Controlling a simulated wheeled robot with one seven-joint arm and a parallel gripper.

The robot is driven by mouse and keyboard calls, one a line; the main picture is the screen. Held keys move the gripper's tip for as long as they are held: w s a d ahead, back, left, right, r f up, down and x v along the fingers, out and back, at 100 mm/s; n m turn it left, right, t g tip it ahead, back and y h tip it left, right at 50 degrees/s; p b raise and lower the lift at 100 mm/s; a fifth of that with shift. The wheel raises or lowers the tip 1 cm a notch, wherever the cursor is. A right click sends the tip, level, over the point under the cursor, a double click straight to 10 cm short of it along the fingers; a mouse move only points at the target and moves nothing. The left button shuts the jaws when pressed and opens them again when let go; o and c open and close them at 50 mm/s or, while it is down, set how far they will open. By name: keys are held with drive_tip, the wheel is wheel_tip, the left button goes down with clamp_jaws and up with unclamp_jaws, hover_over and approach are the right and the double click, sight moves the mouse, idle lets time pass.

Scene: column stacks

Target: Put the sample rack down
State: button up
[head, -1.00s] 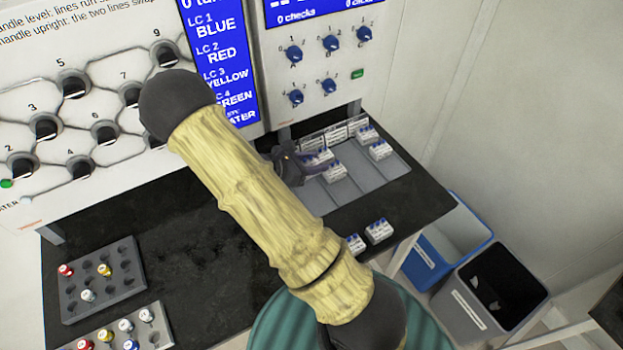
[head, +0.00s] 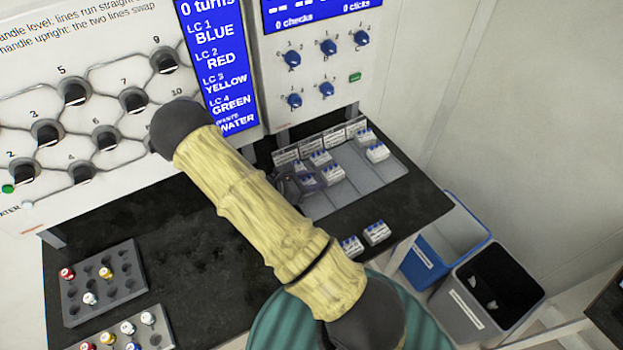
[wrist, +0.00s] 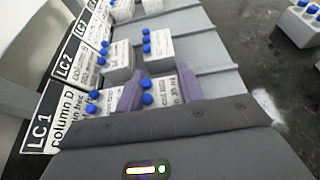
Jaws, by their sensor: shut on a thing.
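My gripper (wrist: 160,92) is shut on a small white sample rack (wrist: 165,90) with blue caps and printed text on its face. Its two purple fingers stand on either side of the rack. In the head view the held rack (head: 308,181) is at the left of the grey sloped tray (head: 345,195), partly hidden by my arm. I cannot tell whether its base touches the tray. Other white racks stand close by, one (wrist: 117,60) just beyond the left finger and one (wrist: 158,48) straight beyond.
Lane labels LC 1 (wrist: 40,135) and others line the tray's back edge. Two racks (head: 376,231) stand on the black bench in front. Grey vial blocks (head: 103,283) sit at the left. A blue bin (head: 440,250) and a grey bin (head: 500,290) stand at the right.

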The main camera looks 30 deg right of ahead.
drive_tip(key=shift+f, duration=0.1)
drive_tip(key=o, duration=0.7)
drive_tip(key=shift+r, duration=0.2)
drive_tip(key=shift+a, duration=0.4)
drive_tip(key=b+v, duration=0.3)
drive_tip(key=v, duration=0.8)
drive_tip(key=shift+a, duration=0.15)
